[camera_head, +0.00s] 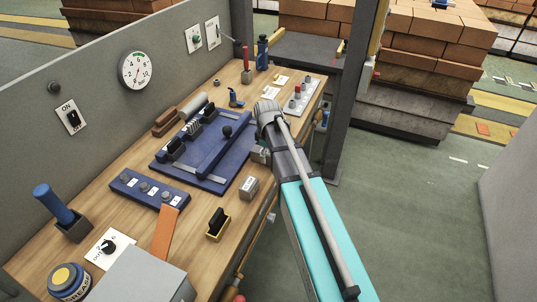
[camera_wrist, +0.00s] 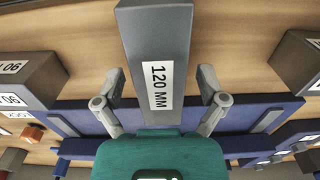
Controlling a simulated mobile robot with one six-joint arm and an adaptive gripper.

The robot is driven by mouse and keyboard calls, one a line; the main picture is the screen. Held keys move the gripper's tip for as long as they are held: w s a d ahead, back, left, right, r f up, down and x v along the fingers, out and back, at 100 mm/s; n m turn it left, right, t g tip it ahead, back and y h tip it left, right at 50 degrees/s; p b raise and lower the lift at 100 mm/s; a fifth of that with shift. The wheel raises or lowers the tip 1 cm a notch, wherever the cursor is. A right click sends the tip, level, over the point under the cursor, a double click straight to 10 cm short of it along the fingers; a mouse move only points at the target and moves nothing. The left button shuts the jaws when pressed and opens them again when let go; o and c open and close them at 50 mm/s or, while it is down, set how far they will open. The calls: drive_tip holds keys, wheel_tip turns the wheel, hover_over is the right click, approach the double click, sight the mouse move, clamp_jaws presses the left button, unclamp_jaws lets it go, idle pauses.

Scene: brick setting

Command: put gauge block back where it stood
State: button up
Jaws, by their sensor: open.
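The gauge block (camera_wrist: 155,35) is a long dark grey bar with a white label reading 120 MM, in the middle of the wrist view. My gripper (camera_wrist: 161,80) is open, with one finger on each side of this block and a visible gap at the right finger. The teal gripper body covers the block's lower end. In the head view my arm hides most of the gripper, and I cannot tell the 120 MM block there. A smaller grey labelled block (camera_head: 250,187) stands on the bench near its front edge.
Other grey labelled blocks flank the gripper on the left (camera_wrist: 25,75) and right (camera_wrist: 300,60). The blue fixture (camera_head: 240,160) lies on the wooden bench (camera_head: 200,245). The grey panel (camera_head: 95,85) bounds the back.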

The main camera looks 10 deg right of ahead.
wheel_tip(320, 180, up, 11)
drive_tip(key=p, duration=1.1)
drive_tip(key=shift+r, duration=0.2)
drive_tip(key=shift+s, duration=0.1)
idle(0.4)
drive_tip(key=s+m, duration=1)
drive_tip(key=s, duration=0.5)
drive_tip(key=shift+s+d+m, duration=0.2)
drive_tip(key=shift+s+m, duration=0.15)
drive_tip(key=shift+m, duration=0.05)
idle(0.4)
